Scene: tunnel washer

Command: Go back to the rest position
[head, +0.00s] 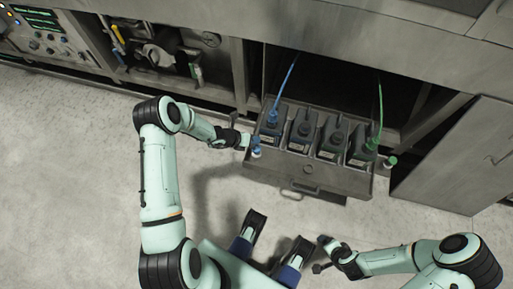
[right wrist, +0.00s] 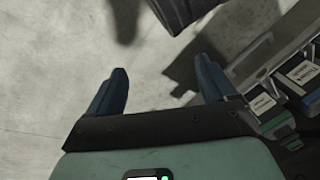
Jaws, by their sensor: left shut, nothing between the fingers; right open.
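My left gripper (head: 238,139) is shut and empty, close to the left edge of the pulled-out drawer (head: 312,178). In this view I cannot tell whether it touches the drawer. My right gripper (head: 322,256) is low in the head view, in front of the drawer and apart from it. In the right wrist view its two blue fingers (right wrist: 162,80) stand wide apart with nothing between them, over the floor.
The drawer holds several dark canisters (head: 302,132). A blue hose (head: 288,78) and a green hose (head: 380,105) run to the outer ones. A blue cap (head: 256,152) and a green cap (head: 390,161) sit at its sides. An open door panel (head: 455,160) stands at right. Floor at left is clear.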

